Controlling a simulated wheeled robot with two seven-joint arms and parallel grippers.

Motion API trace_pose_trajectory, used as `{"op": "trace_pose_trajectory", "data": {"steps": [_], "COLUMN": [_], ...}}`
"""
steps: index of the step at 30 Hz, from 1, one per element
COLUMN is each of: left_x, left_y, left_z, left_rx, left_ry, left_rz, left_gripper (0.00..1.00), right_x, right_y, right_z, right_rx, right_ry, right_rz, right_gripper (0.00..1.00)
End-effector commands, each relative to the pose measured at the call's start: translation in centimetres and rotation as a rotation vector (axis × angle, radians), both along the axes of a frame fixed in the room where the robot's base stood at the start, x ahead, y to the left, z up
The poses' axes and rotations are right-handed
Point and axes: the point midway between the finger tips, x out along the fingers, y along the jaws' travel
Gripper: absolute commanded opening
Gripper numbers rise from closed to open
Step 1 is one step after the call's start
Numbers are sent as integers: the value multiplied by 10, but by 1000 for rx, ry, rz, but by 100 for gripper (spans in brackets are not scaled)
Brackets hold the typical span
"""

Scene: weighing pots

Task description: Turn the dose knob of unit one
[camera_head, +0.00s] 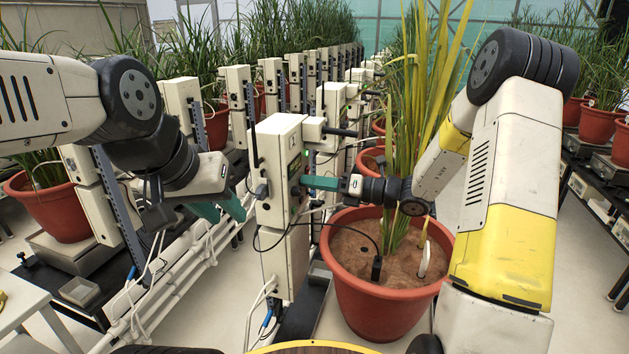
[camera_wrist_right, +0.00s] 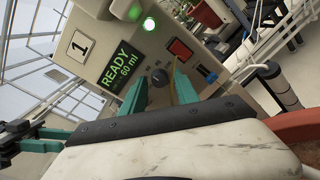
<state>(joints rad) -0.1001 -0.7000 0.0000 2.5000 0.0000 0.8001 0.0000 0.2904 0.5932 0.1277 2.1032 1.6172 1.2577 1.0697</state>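Unit one is a white box (camera_head: 277,160) left of the front pot in the head view. Gaps show between knob and fingers; contact cannot be made out. My left gripper (camera_head: 222,207) hangs left of the unit, open and empty, fingers pointing down-right.
A red-brown pot (camera_head: 375,307) with tall yellow-green leaves stands right of unit one, below my right gripper. A red square (camera_wrist_right: 180,49) sits beside the knob. White pipes (camera_head: 190,265) and a black cable run nearby. More units and pots line up behind.

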Motion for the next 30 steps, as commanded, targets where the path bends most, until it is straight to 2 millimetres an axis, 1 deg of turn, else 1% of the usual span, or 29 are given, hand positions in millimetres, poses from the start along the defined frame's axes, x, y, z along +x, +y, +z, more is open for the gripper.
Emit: {"op": "trace_pose_trajectory", "data": {"steps": [11, 14, 21, 24, 27, 30], "left_x": [0, 0, 0, 0, 0, 0], "left_y": [0, 0, 0, 0, 0, 0], "left_z": [0, 0, 0, 0, 0, 0], "left_rx": [0, 0, 0, 0, 0, 0], "left_ry": [0, 0, 0, 0, 0, 0], "left_rz": [0, 0, 0, 0, 0, 0], "left_gripper": [32, 32, 32, 32, 32, 32], "right_x": [-1, -4, -18, -23, -26, -27], "right_y": [-2, -11, -50, -63, -70, -73], "right_z": [1, 1, 2, 3, 3, 3], "right_rx": [2, 1, 1, 1, 0, 1], "right_ry": [-2, -2, -1, -1, -1, 0], "right_rz": [1, 0, -3, -2, -1, 0], "right_gripper": [45, 45, 45, 45, 45, 45]}}
